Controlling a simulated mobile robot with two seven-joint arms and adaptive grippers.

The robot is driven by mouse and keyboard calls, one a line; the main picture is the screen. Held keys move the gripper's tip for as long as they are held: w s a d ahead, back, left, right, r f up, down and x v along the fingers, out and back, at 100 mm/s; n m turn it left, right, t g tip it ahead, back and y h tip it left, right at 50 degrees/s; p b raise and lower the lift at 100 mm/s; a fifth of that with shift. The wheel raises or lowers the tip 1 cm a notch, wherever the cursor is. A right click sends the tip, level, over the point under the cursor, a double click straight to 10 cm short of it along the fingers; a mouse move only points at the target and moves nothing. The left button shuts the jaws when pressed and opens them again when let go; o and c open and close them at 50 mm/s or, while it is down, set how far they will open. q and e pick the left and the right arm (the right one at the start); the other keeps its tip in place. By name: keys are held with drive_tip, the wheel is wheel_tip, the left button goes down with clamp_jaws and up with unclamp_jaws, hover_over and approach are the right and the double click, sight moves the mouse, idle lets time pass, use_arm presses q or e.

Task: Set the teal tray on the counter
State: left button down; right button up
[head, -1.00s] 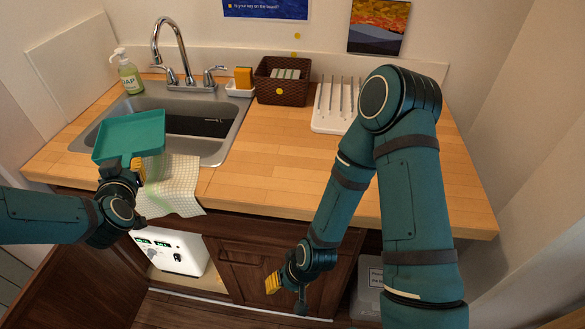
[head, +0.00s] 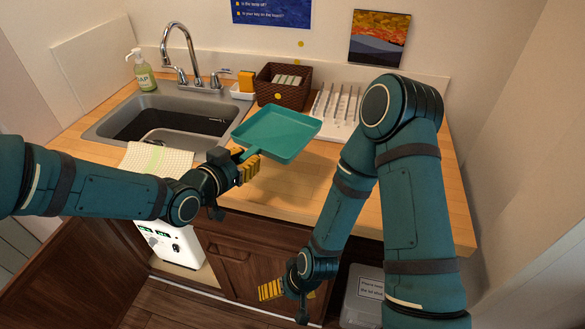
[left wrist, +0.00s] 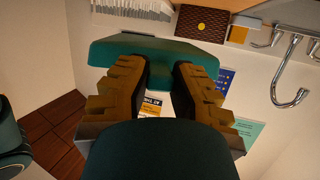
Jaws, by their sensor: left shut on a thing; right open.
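The teal tray (head: 278,134) is in my left gripper (head: 246,166), which is shut on its handle at the near left side. The tray is over the wooden counter (head: 310,188), in front of the brown basket; whether it touches the counter I cannot tell. In the left wrist view the tray (left wrist: 155,50) lies just beyond the yellow fingers. My right gripper (head: 284,291) is open and empty, low in front of the cabinet below the counter.
The sink (head: 120,105) is left of the tray, with a cloth (head: 158,160) over its front edge. A basket (head: 281,95) and a white rack (head: 334,118) stand behind. A soap bottle (head: 144,74) stands at the back left. Counter in front of the tray is clear.

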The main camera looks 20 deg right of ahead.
use_arm(q)
drive_tip(key=s+d+m+g, duration=0.1)
drive_tip(key=d, duration=0.1)
drive_tip(key=b, duration=0.1)
hover_over(261, 199)
drive_tip(key=shift+h, duration=0.4)
wheel_tip(261, 199, down, 6)
drive_tip(key=shift+d+r, duration=0.1)
drive_tip(key=shift+f+b, duration=0.65)
drive_tip(key=shift+f, duration=1.5)
drive_tip(key=shift+f, duration=0.15)
drive_tip(key=c, duration=1)
unclamp_jaws()
